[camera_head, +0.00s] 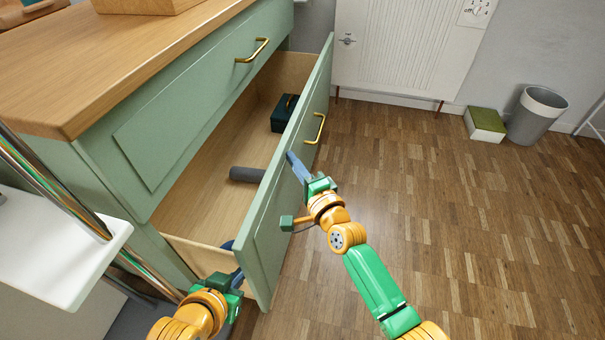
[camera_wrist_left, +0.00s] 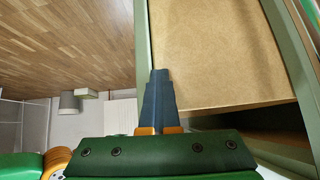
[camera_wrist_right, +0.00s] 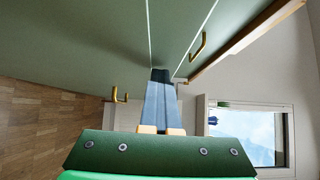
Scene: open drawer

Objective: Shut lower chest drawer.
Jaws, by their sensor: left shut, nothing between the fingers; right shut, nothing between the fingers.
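The lower drawer of the green chest is pulled well out; its green front (camera_head: 285,190) stands clear of the chest and its wooden inside shows. A brass handle (camera_head: 315,129) is on that front. My right gripper (camera_head: 291,157) is shut and empty, its fingertips at or very near the outer face of the front, left of the handle; in the right wrist view its fingers (camera_wrist_right: 161,85) point at green panelling. My left gripper (camera_head: 237,275) is shut and empty at the drawer's near end, by the front's near edge; its fingers (camera_wrist_left: 157,90) also show in the left wrist view.
The shut upper drawer (camera_head: 200,100) has a brass handle (camera_head: 252,51). Inside the lower drawer are a dark green box (camera_head: 284,114) and a grey cylinder (camera_head: 247,174). A radiator (camera_head: 405,50), a green-topped box (camera_head: 485,124) and a grey bin (camera_head: 536,115) stand at the back. The floor at right is clear.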

